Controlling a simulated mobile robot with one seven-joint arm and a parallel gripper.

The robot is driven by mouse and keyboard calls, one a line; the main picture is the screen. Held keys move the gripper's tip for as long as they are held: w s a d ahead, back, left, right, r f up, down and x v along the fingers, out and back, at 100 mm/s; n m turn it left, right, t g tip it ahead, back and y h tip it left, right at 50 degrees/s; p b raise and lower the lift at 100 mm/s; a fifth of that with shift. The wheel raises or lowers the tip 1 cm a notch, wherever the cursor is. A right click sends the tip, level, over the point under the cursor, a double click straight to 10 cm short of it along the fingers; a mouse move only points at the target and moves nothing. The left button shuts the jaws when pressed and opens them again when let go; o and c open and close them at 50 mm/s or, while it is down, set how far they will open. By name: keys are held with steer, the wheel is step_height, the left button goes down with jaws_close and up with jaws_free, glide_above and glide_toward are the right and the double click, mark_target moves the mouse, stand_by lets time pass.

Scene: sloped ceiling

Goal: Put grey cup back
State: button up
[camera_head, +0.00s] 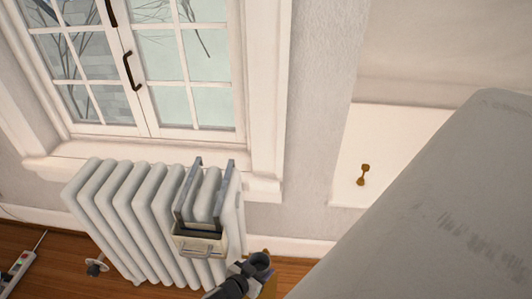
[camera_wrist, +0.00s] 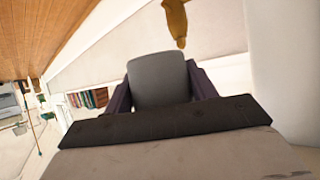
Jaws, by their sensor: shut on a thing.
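In the wrist view the grey cup (camera_wrist: 160,78) sits between the two dark fingers of my gripper (camera_wrist: 160,84). The gripper is shut on it. The cup looks plain, matte grey and smooth. The dark bar of the hand hides its near end. I cannot make out the cup or the gripper in the head view; a large pale grey shape fills the right side there.
A small brass-coloured object (camera_head: 363,174) stands on a white ledge (camera_head: 395,130); a similar brown shape (camera_wrist: 175,22) shows just beyond the cup. A white radiator (camera_head: 120,215) with a hanging metal holder (camera_head: 201,243) stands below the window. A dark object (camera_head: 240,278) is beside it.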

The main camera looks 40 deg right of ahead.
steer(key=shift+s+d+g, duration=0.15)
steer(key=shift+d+g, duration=0.15)
steer(key=shift+d, duration=0.1)
steer(key=shift+d+f, duration=0.1)
steer(key=shift+f, duration=0.1)
step_height(320, 180, down, 19)
steer(key=b, duration=0.4)
steer(key=shift+f, duration=0.15)
steer(key=shift+f, duration=0.15)
steer(key=o, duration=0.6)
steer(key=shift+c, duration=0.2)
steer(key=o, duration=0.4)
steer(key=shift+o, duration=0.2)
